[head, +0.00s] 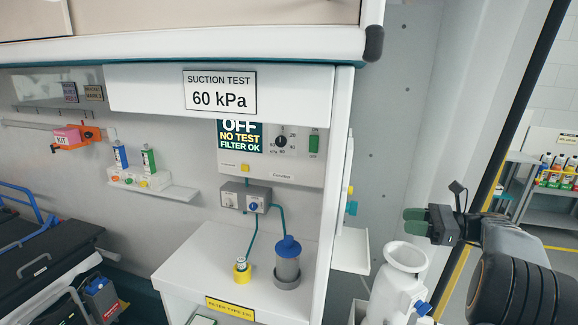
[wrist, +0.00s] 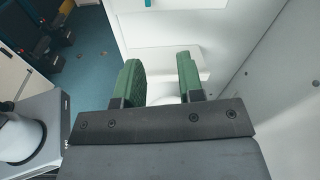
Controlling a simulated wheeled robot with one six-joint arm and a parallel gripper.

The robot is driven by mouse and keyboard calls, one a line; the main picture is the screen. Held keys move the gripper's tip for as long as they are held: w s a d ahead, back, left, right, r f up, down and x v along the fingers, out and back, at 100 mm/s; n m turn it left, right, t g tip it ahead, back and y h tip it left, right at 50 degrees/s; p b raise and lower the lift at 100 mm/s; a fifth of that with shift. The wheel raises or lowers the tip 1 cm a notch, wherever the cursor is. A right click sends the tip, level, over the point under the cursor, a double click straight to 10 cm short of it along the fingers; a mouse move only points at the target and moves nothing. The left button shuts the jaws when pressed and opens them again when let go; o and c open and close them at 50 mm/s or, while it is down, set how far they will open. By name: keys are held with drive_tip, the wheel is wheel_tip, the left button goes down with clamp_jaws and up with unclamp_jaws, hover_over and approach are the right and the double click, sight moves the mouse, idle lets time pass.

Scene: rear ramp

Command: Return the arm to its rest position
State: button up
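My gripper (head: 415,221) is at the right of the head view, with its green fingers pointing left. It is in the air beside the cabinet's right side, above a white pedestal with a round, flared top (head: 404,258). In the wrist view, my gripper (wrist: 160,78) shows its two green fingers apart, with nothing between them. My arm reaches in from the right edge of the head view. Part of the arm is outside the picture.
The cabinet has a white counter (head: 215,258) with a grey canister with a blue cap (head: 287,263) and a yellow-based fitting (head: 242,270). A small white side shelf (head: 351,251) is left of my gripper. A dark post (head: 515,95) and shelving (head: 548,190) stand behind the arm.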

drive_tip(key=f+h, duration=0.1)
drive_tip(key=f, duration=0.2)
drive_tip(key=s+f+n+g+h, duration=0.1)
drive_tip(key=f+h, duration=0.1)
drive_tip(key=f, duration=0.1)
drive_tip(key=s+a+f+n+h, duration=0.1)
drive_tip(key=f, duration=0.1)
drive_tip(key=shift+s+f+g, duration=0.1)
drive_tip(key=shift+f+g, duration=0.2)
drive_tip(key=shift+f, duration=0.1)
drive_tip(key=s+a+f+n+h, duration=0.2)
drive_tip(key=s+a+n+h, duration=0.4)
drive_tip(key=s+a+n, duration=0.1)
drive_tip(key=s+a+f+n+h, duration=0.1)
drive_tip(key=s+a+n+h, duration=0.4)
drive_tip(key=s+n, duration=0.5)
drive_tip(key=shift+s+a+f+n+g+h, duration=0.3)
drive_tip(key=shift+a+f+n+h, duration=0.15)
drive_tip(key=shift+a, duration=0.65)
